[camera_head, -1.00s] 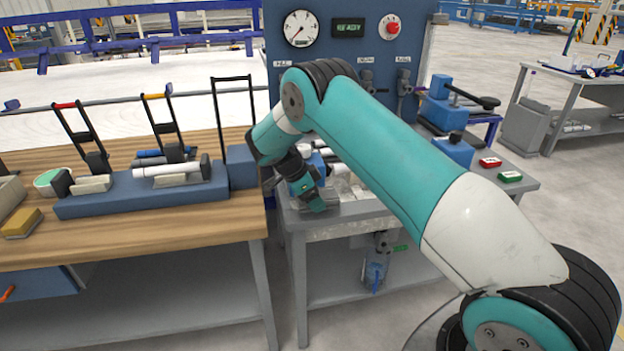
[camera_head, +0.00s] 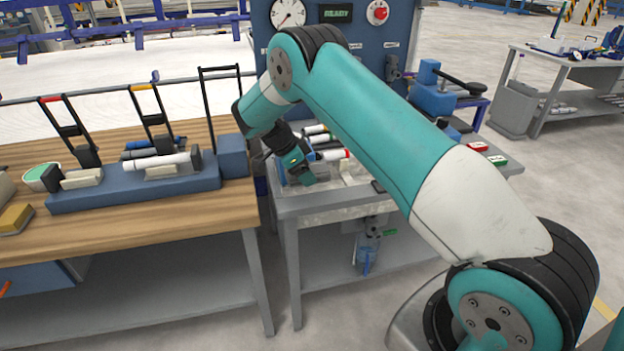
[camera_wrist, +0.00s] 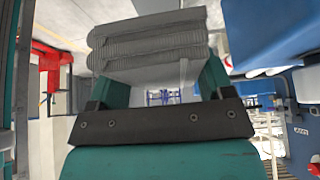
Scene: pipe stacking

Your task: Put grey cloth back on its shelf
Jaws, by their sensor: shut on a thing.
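The grey cloth (camera_wrist: 150,42), a folded, ribbed bundle, shows at the top of the wrist view. My gripper (camera_wrist: 158,82) is shut on it, with a teal finger at each side of the cloth. In the head view my gripper (camera_head: 303,174) is low over the left part of the grey bench (camera_head: 335,202). My own arm hides part of that bench. I cannot clearly make out the cloth or its shelf in the head view.
Several pipes with coloured ends (camera_head: 335,155) lie close to the right of my gripper. A blue gauge panel (camera_head: 345,42) stands behind. The wooden table (camera_head: 160,238) at the left carries a blue clamp fixture (camera_head: 130,193).

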